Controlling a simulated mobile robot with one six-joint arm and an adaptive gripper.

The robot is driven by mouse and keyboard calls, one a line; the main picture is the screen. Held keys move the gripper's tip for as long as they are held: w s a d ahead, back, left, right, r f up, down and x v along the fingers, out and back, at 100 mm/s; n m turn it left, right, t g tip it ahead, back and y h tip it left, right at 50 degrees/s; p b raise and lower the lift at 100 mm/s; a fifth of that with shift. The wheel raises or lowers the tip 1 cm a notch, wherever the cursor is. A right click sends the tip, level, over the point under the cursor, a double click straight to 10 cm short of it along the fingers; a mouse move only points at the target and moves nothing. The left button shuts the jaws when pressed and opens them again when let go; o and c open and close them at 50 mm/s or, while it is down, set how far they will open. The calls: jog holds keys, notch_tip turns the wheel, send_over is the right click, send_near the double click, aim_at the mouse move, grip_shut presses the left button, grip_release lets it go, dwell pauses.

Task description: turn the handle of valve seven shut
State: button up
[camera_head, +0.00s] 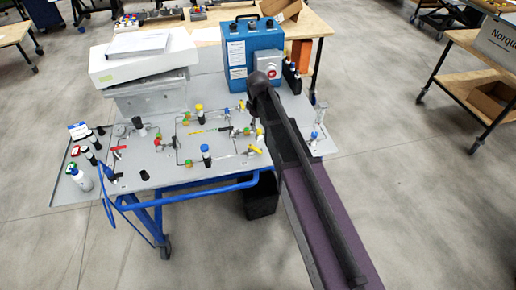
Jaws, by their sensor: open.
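The analyser panel (222,172) is a light grey board on a blue-framed cart. It carries thin tube lines and several small valves. A red-handled valve (118,149) sits at the left and a blue-handled valve (314,134) at the right edge. Yellow handles (254,149) and green fittings (187,163) lie between them. No valve numbers are legible, so I cannot tell which is valve seven. My dark arm crosses the panel's right side and hides part of it. I cannot make out my gripper or any fingertips.
A blue case (252,42) stands behind the panel, with a white box (143,62) at the back left. Small bottles (82,180) stand on the left shelf. A black bin (261,197) is under the cart. Open floor (430,190) lies to the right.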

aim_at(258, 150)
jog(key=shift+f+b, duration=6.7)
jog(key=shift+f, duration=0.1)
grip_shut()
